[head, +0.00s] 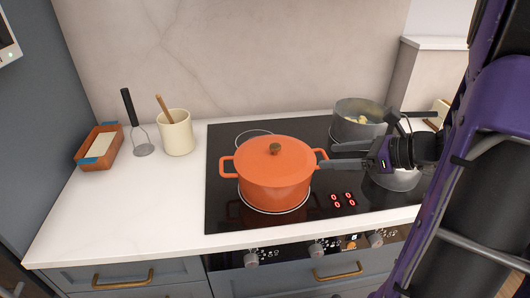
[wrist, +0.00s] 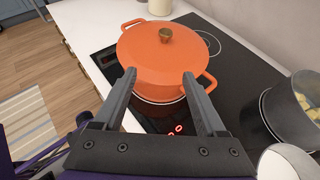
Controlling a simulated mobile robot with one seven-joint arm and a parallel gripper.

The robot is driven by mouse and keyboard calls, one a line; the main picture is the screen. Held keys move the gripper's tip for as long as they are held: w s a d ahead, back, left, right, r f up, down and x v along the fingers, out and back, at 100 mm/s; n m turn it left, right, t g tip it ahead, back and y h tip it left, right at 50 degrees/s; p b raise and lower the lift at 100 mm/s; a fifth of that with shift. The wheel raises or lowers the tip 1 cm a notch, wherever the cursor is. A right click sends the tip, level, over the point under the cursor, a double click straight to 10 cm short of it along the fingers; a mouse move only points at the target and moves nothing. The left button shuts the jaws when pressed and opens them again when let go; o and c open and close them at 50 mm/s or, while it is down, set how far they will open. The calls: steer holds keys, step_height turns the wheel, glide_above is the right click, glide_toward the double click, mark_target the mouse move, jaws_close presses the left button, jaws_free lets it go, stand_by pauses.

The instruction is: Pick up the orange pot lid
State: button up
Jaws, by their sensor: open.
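The orange pot lid (head: 275,158) sits on the orange pot (head: 272,192) on the black cooktop. It has a brown, brass-looking knob (head: 275,148) at its centre. In the wrist view the lid (wrist: 150,50) and its knob (wrist: 165,34) show beyond the fingers. My gripper (head: 340,157) is open and empty, to the right of the pot in the head view, near its right handle. In the wrist view the two fingertips of my gripper (wrist: 159,78) are apart, in front of the pot's near side. Whether they touch the pot I cannot tell.
A grey pot (head: 358,118) with pale yellow pieces stands at the back right of the cooktop (head: 225,215). A metal vessel is partly hidden under my gripper. A cream crock (head: 176,135), a masher (head: 143,148) and a brown dish (head: 88,160) stand left. The front-left counter is clear.

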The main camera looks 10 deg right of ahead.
steer(key=t, duration=0.1)
glide_toward(279, 147)
steer(key=shift+m, duration=0.3)
steer(key=x, duration=0.4)
steer(key=f+x, duration=0.1)
steer(key=x, duration=0.1)
steer(key=shift+d, duration=0.25)
steer(key=shift+a+r+x, duration=0.1)
steer(key=shift+r+x, duration=0.05)
steer(key=shift+x, duration=0.75)
steer(key=shift+a+r+x, duration=0.1)
steer(key=shift+r+x, duration=0.05)
steer(key=shift+x, duration=0.75)
steer(key=shift+a+r+x, duration=0.1)
steer(key=shift+r+x, duration=0.05)
steer(key=shift+x, duration=0.7)
jaws_close()
